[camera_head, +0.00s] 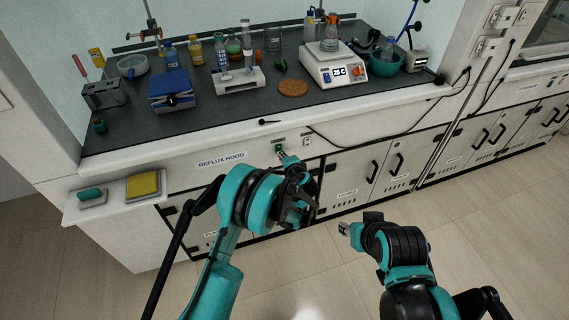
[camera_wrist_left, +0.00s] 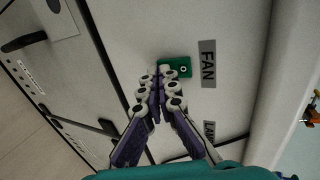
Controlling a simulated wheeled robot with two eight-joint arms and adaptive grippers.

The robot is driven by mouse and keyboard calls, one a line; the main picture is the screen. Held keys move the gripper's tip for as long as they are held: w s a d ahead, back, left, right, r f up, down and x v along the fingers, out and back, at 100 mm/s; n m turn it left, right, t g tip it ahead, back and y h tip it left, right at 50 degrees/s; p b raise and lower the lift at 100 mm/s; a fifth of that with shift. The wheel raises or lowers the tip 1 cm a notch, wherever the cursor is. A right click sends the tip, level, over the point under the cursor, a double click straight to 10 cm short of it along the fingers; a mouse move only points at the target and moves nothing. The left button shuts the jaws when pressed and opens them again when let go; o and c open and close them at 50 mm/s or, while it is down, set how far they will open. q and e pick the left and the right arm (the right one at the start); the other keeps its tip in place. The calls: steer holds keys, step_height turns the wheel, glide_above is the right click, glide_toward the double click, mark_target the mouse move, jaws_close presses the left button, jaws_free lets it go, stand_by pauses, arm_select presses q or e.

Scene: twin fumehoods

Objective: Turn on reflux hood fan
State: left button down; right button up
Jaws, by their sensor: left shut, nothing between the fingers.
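The reflux hood's front panel carries the label REFLUX HOOD (camera_head: 221,160). The green fan switch (camera_wrist_left: 181,68) sits beside the label FAN (camera_wrist_left: 208,64) in the left wrist view; in the head view a small green switch (camera_head: 279,148) shows at my left gripper's tip. My left gripper (camera_head: 285,156) is shut and empty, pointing at the panel. In the left wrist view its fingertips (camera_wrist_left: 158,84) overlap the switch's near edge; whether they touch it I cannot tell. My right gripper (camera_head: 343,229) hangs over the floor, away from the panel; its opening is unclear.
A LAMP label (camera_wrist_left: 209,132) is close to the fan switch. The worktop (camera_head: 200,120) above holds glassware, a white balance (camera_head: 333,75) and a cork ring (camera_head: 293,88). A black cable (camera_head: 370,146) runs along the front. Cabinet doors with black handles (camera_head: 397,163) are below.

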arm_select(q)
steer(key=shift+w, duration=0.1)
steer(key=shift+w+a+f, duration=0.1)
steer(key=shift+w+f, duration=0.05)
steer(key=shift+w, duration=0.2)
stand_by(0.4)
steer(key=shift+r+p, duration=0.35)
steer(key=shift+r, duration=0.45)
